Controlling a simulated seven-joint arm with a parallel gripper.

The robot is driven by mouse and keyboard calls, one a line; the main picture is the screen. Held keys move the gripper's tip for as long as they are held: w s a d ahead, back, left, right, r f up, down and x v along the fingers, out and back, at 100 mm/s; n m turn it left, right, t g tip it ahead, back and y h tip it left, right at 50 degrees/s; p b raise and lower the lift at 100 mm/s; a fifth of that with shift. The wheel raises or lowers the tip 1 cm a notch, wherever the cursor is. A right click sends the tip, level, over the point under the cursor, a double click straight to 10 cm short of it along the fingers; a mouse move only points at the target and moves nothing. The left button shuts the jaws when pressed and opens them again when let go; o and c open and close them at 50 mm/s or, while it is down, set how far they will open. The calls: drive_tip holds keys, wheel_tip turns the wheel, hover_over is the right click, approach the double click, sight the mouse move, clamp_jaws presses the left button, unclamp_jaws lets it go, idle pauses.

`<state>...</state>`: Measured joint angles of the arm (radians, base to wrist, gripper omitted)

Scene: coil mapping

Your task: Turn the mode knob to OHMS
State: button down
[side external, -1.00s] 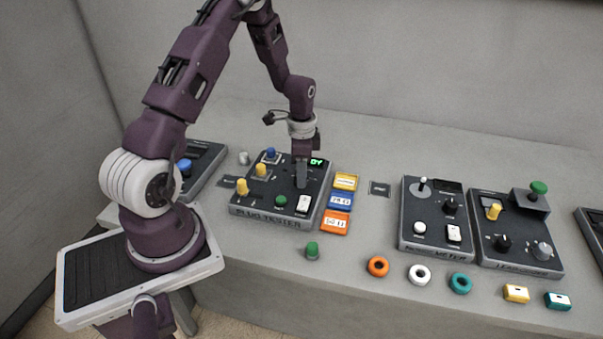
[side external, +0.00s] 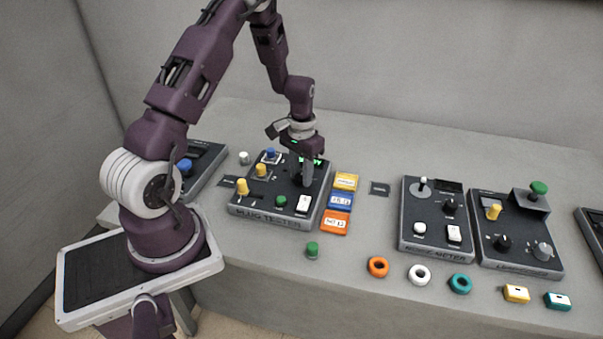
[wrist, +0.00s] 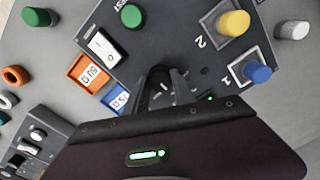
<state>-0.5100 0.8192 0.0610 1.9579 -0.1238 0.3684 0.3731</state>
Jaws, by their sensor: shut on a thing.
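The dark plug tester box (side external: 270,224) stands on the bench under my gripper (side external: 306,184). My gripper points down at the right part of its top face. In the wrist view, my gripper's fingers (wrist: 165,82) are shut on a small dark knob (wrist: 161,89) with a light mark. The fingers and palm hide much of this knob, and its dial lettering is too small to read. In the side view the knob is hidden by the fingers. A small green-lit display (side external: 316,161) sits just behind the gripper, partly covered.
A loose green-topped piece (side external: 312,251) stands in front. Other instrument boxes (side external: 431,240) stand to the right.

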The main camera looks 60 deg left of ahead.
sight(301, 176)
drive_tip(key=n, duration=0.4)
drive_tip(key=shift+n, duration=2.2)
drive_tip(key=c, duration=1.1)
unclamp_jaws()
drive_tip(key=shift+o, duration=0.2)
wheel_tip(301, 176, up, 7)
drive_tip(key=shift+r, duration=0.1)
